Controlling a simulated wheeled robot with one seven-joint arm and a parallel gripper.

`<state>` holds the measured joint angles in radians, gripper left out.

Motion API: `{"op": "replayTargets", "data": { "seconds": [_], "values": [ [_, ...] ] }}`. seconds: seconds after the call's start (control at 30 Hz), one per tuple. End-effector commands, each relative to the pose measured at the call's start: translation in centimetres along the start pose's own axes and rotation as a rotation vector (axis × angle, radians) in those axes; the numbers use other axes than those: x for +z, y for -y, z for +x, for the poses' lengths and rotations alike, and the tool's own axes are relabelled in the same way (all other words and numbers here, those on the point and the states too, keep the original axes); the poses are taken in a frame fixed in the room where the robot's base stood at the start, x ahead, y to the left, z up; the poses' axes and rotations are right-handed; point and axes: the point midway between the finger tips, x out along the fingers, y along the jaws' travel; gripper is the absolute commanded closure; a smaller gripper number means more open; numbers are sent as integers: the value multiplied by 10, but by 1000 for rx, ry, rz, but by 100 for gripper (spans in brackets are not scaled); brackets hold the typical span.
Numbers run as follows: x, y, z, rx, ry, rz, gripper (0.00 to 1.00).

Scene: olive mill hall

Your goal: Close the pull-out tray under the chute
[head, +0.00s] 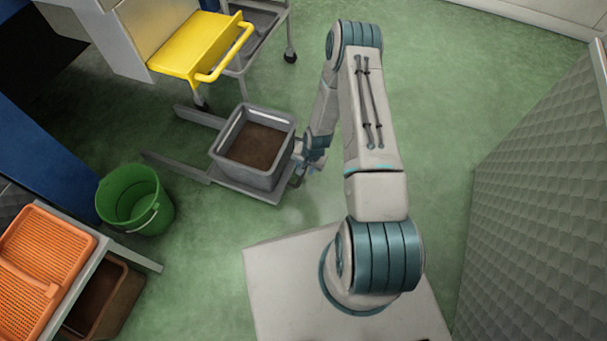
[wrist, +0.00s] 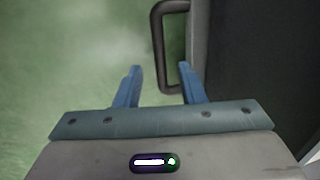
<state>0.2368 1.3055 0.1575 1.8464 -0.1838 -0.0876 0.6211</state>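The pull-out tray (head: 252,190) is a flat grey platform drawn out on two parallel rails. A grey bin (head: 228,161) with dark brown contents stands on it. My gripper (head: 303,172) is at the tray's right end, where my arm partly hides it. In the wrist view my gripper (wrist: 161,72) is open, with two blue fingers apart. A dark loop handle (wrist: 160,48) on a grey front lies just beyond and partly between the fingertips. I cannot tell whether they touch it. Which part is the chute is unclear.
A yellow tray with a bar handle (head: 195,45) juts out above a grey wheeled cart (head: 262,22). A green bucket (head: 135,200) stands left of the rails. Orange crates (head: 45,270) are on a rack at lower left. A grey textured panel (head: 540,210) stands at right. Floor at upper right is clear.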

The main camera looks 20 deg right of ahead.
Motion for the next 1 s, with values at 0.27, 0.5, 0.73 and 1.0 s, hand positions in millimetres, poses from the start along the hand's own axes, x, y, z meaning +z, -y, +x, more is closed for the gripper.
{"op": "replayTargets", "data": {
  "seconds": [0.27,0.5,0.73,1.0],
  "values": [
    [0,0,38,0,-1,1,64],
    [0,0,42,0,-1,1,64],
    [0,0,42,0,-1,1,89],
    [0,1,42,1,0,0,100]
  ]
}}
